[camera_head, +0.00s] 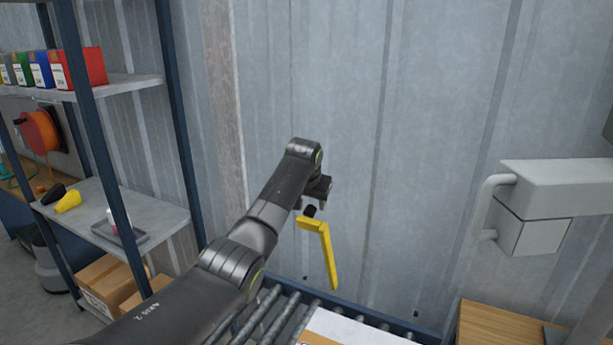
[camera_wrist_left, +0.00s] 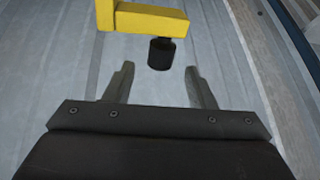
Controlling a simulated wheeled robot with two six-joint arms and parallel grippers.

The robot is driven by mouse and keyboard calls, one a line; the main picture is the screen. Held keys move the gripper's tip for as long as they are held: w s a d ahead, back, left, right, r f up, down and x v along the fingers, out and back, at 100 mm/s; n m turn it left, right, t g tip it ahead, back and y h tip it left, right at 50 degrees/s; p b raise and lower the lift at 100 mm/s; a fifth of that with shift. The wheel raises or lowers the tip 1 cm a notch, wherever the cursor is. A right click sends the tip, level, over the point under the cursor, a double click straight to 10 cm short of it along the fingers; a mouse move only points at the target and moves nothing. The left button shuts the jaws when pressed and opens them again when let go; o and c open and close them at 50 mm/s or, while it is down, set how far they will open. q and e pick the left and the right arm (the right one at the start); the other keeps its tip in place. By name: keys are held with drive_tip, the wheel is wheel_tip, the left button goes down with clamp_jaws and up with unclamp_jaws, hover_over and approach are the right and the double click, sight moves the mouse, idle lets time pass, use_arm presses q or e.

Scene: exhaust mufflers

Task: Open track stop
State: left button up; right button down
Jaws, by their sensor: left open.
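The track stop is a bent yellow bar (camera_head: 324,252) with a short black cylindrical knob (camera_head: 310,211) at its upper end. It stands at the far side of the roller conveyor, in front of the metal wall. My left gripper (camera_head: 316,200) is just above and beside the knob. In the left wrist view my left gripper (camera_wrist_left: 158,85) is open, with its two fingers apart. The black knob (camera_wrist_left: 161,54) shows just beyond the gap between the fingertips, below the yellow bar (camera_wrist_left: 150,18). My right gripper is not in view.
The roller conveyor (camera_head: 262,318) runs below, with a white-topped item (camera_head: 345,328) on it. A shelf rack (camera_head: 160,215) with boxes stands at the left. A grey handled unit (camera_head: 535,235) is at the right, above a wooden surface (camera_head: 500,328).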

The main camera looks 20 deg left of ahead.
use_arm(q)
drive_tip(key=b+v, duration=0.2)
drive_tip(key=v, duration=1)
drive_tip(key=shift+b, duration=0.4)
